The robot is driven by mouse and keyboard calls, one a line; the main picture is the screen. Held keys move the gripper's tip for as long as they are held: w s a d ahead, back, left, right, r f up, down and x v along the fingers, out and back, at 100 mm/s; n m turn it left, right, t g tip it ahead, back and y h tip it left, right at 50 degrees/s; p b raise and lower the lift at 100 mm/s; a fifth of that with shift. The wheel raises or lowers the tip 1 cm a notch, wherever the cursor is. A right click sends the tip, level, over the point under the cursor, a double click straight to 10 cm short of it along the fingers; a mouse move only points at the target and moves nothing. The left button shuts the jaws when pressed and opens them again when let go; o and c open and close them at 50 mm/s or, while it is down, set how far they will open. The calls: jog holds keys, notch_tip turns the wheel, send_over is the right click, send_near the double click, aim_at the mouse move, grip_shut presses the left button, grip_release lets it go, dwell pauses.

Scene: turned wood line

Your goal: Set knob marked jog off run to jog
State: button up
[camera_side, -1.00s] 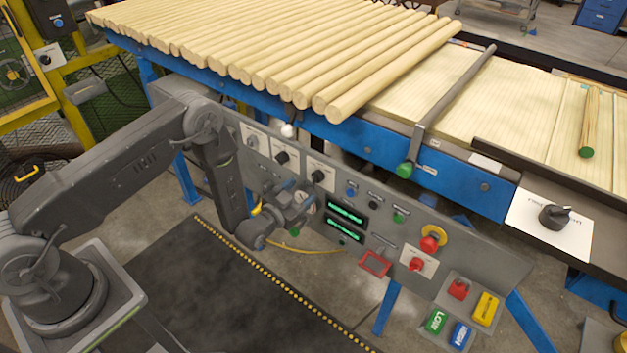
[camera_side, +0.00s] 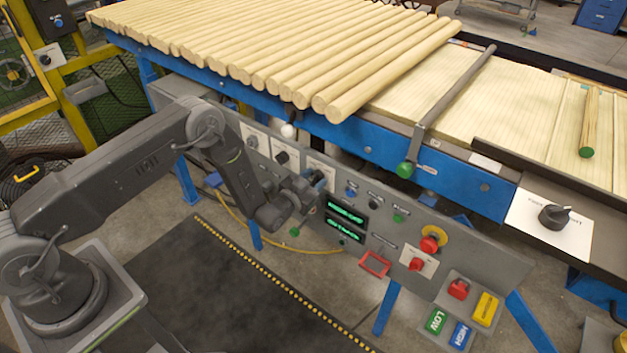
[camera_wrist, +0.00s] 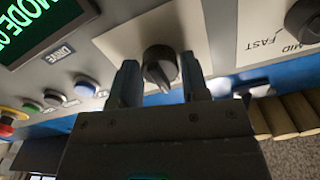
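A black selector knob (camera_wrist: 160,72) on a white plate (camera_wrist: 112,40) shows in the wrist view. Its pointer lies nearly upright in that picture. The plate's lettering is hidden or unreadable, so I cannot tell whether it is the jog off run knob. My gripper (camera_wrist: 159,63) is open, with one finger on each side of the knob and a gap visible on both sides. In the side view my gripper (camera_side: 312,183) is at the third white plate (camera_side: 321,165) of the panel and mostly hides its knob.
A neighbouring knob (camera_wrist: 304,20) is marked MID and FAST. Buttons (camera_wrist: 85,89) and a green display (camera_wrist: 35,25) lie on the other side. In the side view, red stops (camera_side: 433,239) sit farther right on the grey panel (camera_side: 455,262). Another black knob (camera_side: 555,216) stands on the right-hand plate.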

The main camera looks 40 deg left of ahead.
jog(key=c, duration=0.5)
jog(key=n, duration=0.4)
jog(key=shift+n, duration=0.3)
jog(key=n, duration=0.4)
jog(key=shift+n, duration=0.3)
dwell(0.3)
jog(key=o, duration=0.9)
